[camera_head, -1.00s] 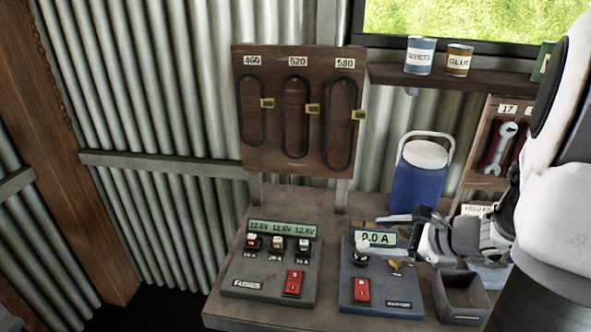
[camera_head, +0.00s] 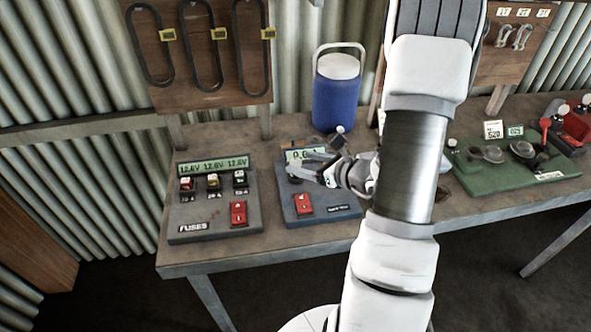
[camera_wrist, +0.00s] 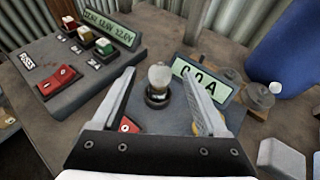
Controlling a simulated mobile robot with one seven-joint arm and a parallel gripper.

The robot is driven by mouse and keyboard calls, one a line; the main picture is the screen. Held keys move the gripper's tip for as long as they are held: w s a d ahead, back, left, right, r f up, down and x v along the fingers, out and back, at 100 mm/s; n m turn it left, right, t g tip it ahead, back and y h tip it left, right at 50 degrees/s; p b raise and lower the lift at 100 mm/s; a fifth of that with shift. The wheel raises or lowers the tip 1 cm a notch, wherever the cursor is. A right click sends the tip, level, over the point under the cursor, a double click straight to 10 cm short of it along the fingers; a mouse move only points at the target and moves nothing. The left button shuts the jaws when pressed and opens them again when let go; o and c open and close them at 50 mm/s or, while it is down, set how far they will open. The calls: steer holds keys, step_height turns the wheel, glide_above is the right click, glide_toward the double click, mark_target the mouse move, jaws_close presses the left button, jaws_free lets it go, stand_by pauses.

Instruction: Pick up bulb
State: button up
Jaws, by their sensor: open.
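The bulb (camera_wrist: 159,78) is a clear round globe standing upright in a dark socket on a grey panel (camera_wrist: 181,118) in the wrist view. My gripper (camera_wrist: 160,92) is open, with one finger on each side of the bulb and a visible gap to it. In the head view my gripper (camera_head: 309,170) is over the panel (camera_head: 336,209) with the display and red switch, and it hides the bulb there.
A fuse panel (camera_head: 213,221) stands left of the bulb panel. A blue cooler (camera_head: 336,100) stands behind. In the wrist view, small knob-like parts (camera_wrist: 258,95) lie right of the display (camera_wrist: 203,82). A green board (camera_head: 480,180) occupies the bench's right.

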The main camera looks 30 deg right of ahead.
steer(key=shift+p+x, duration=0.35)
steer(key=shift+x, duration=3)
steer(key=shift+s+d+f, duration=0.1)
steer(key=shift+f, duration=0.05)
jaws_close()
